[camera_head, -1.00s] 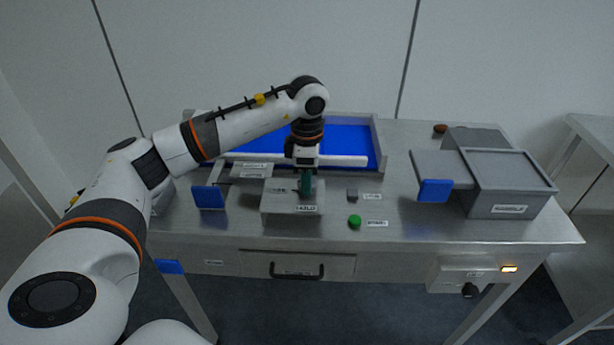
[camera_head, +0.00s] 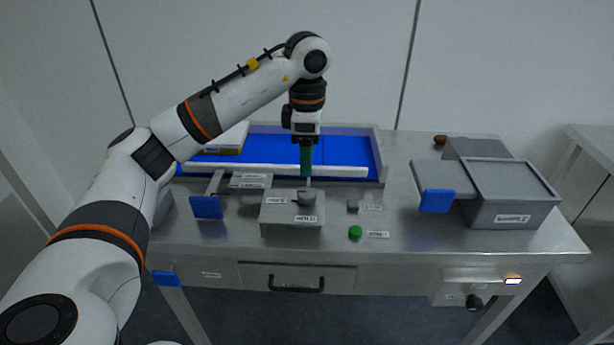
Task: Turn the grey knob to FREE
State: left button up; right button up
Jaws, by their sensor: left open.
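The grey knob (camera_head: 306,199) sits on top of a low metal box (camera_head: 278,214) near the middle of the table. A small label lies on the box top left of the knob, and another, which seems to read HOLD, is at the front edge. The lettering is too small to be sure, and I cannot tell which label the knob points to. My left gripper (camera_head: 307,172) has green fingers and points straight down. It is open, just above and behind the knob, and appears clear of it. My right gripper is out of view.
A blue-floored tray (camera_head: 347,144) lies behind the box. A grey bin (camera_head: 510,213) with a blue-ended slide (camera_head: 434,201) stands at right. Another blue tab (camera_head: 206,207) is at left.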

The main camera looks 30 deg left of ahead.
pick_arm(q)
jog(key=shift+r+p, duration=0.3)
jog(key=shift+r, duration=1.35)
